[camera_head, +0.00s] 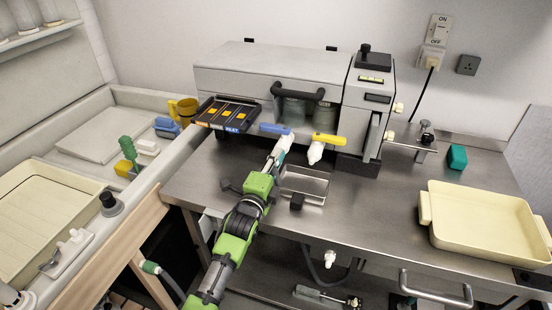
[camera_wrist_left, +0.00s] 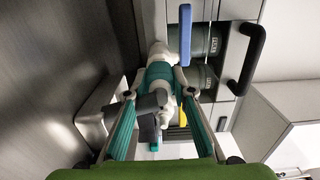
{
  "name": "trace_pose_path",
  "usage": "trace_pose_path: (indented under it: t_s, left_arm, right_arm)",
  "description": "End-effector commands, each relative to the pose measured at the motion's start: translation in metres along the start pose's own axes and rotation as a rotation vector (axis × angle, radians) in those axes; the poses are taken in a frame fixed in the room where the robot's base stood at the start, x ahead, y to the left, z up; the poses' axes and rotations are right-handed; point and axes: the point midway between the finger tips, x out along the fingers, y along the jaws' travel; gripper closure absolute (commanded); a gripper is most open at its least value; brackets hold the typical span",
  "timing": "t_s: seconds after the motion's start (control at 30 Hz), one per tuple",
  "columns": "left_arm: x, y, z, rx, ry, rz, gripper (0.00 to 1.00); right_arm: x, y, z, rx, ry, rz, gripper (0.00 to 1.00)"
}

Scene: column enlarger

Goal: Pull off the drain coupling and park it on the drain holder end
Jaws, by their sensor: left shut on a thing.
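My left gripper (camera_head: 276,160) reaches up to the white tap with a blue lever (camera_head: 275,129) on the front of the grey machine. A grey lever-shaped part (camera_wrist_left: 150,105) crosses in front of the coupling. I cannot tell which part is the drain holder end. My right gripper is not in view.
A second white tap with a yellow lever (camera_head: 327,138) is close on the right. A small metal tray (camera_head: 312,182) lies beneath. A black carry handle (camera_head: 297,90) sticks out above. A cream tray (camera_head: 485,192) stands on the right; the steel bench (camera_head: 375,205) between is clear.

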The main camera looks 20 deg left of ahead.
Motion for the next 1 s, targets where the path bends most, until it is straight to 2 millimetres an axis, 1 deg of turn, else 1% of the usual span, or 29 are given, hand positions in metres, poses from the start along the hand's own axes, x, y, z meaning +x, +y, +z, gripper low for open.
trace_pose_path:
  t_s: [1.0]
  left_arm:
    - [-0.0083, -0.0003, -0.0001, -0.001, 0.000, 0.001, 1.00]
  right_arm:
    - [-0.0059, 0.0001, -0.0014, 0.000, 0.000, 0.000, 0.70]
